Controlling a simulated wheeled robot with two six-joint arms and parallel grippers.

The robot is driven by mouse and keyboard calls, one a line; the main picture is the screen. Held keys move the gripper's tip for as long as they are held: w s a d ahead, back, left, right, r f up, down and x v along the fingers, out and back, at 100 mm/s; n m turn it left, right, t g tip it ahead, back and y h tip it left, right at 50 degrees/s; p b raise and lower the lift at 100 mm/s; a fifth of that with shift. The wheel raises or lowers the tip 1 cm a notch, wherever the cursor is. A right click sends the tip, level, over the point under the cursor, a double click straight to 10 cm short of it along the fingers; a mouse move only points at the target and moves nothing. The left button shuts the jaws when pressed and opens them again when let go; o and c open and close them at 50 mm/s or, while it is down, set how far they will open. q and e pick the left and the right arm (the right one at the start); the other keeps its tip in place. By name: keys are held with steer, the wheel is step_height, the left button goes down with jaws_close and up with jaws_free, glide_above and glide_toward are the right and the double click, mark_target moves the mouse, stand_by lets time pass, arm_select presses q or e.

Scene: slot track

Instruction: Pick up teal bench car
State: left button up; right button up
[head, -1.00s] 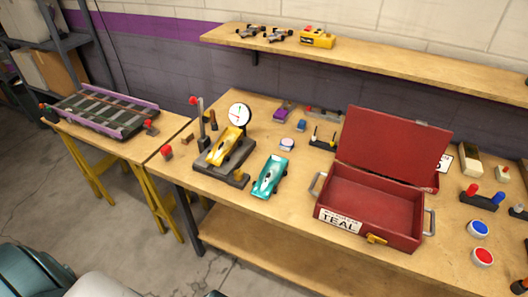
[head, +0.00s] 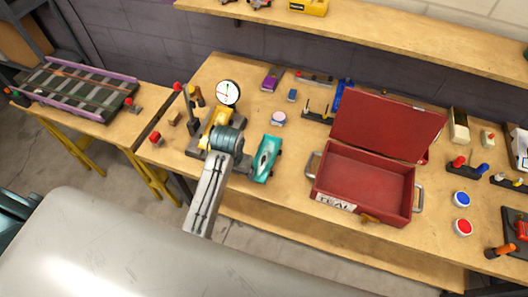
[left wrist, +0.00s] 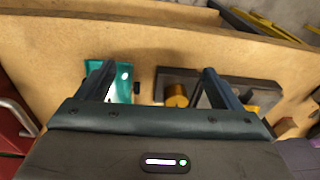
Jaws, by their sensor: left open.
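The teal bench car (head: 265,158) lies on the workbench, left of the red toolbox, just right of my left gripper (head: 228,140) in the head view. My left gripper is open and above the bench; the head view hides its fingertips. In the left wrist view the open fingers (left wrist: 158,78) show with nothing held between them. The teal car (left wrist: 123,84) is partly behind the finger on the picture's left. A dark stand (left wrist: 250,92) with a yellow peg (left wrist: 177,96) lies between and behind the fingers. My right gripper is not in view.
A yellow car (head: 209,132) on the stand beside the dial is partly hidden by my left gripper. The open red toolbox (head: 337,203) labelled TEAL stands to the right. A side table with a track section (head: 75,90) stands left. Bench between teal car and toolbox is clear.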

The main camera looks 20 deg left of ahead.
arm_select(q)
steer(key=g, duration=0.1)
glide_toward(266, 153)
steer(key=a, duration=0.1)
steer(key=shift+w+d+h+p, duration=0.15)
steer(key=shift+w+h+p, duration=0.15)
steer(key=shift+w+p, duration=0.15)
step_height(266, 153, down, 5)
steer(key=shift+s+f+p, duration=0.1)
steer(key=shift+p, duration=0.65)
steer(key=shift+f+p, duration=0.25)
steer(key=shift+p, duration=0.05)
steer(key=f+p, duration=0.1)
steer(key=f, duration=0.2)
steer(key=shift+s+d+f+p, duration=0.1)
steer(key=shift+s+f+p, duration=0.15)
steer(key=shift+p, duration=0.15)
steer(key=shift+f, duration=0.35)
steer(key=shift+w+f, duration=0.1)
steer(key=shift+f, duration=0.15)
steer(key=c, duration=1.2)
